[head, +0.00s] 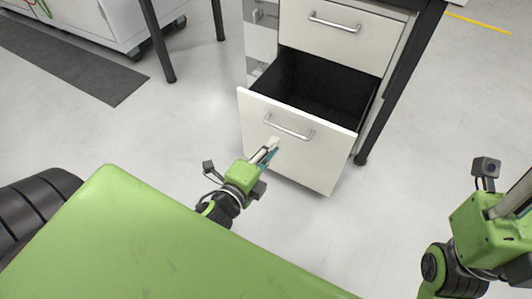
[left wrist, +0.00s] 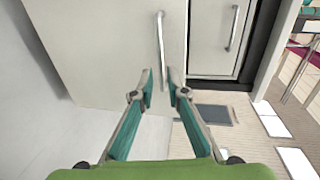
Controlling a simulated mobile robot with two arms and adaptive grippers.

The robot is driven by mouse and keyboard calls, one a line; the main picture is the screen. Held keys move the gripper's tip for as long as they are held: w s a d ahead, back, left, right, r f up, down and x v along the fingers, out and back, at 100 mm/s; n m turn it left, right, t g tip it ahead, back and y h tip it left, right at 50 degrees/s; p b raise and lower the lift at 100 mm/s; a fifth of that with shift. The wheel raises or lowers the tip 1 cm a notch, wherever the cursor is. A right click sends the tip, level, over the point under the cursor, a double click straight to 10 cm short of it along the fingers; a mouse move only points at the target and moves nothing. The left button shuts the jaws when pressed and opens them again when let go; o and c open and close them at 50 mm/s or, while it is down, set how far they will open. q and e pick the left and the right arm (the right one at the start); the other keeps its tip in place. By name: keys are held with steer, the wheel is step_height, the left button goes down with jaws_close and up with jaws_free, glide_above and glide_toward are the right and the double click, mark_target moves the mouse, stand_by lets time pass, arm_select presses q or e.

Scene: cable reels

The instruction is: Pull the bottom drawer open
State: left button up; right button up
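The bottom drawer (head: 300,153) of the white cabinet is pulled out, and its dark, empty-looking inside shows. Its silver bar handle (head: 289,127) is on the front panel; it also shows in the left wrist view (left wrist: 161,45). My left gripper (head: 271,150) is in front of the panel, just below the handle. In the left wrist view its teal fingers (left wrist: 158,80) are apart with nothing clamped, and the handle lies ahead, in line with the gap. My right gripper (head: 519,197) is at the right edge, away from the cabinet; its fingertips are cut off.
An upper drawer (head: 338,36) with its own handle (head: 334,22) is shut. Dark table legs (head: 400,85) stand close beside the cabinet. A white wheeled unit (head: 110,22) and a dark mat (head: 62,58) are at the upper left. The floor around the drawer is clear.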

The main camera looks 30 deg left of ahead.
arm_select(q)
steer(key=shift+s+r, duration=0.2)
steer(key=shift+s, duration=0.55)
steer(key=shift+s+r, duration=0.15)
steer(key=shift+s, duration=0.6)
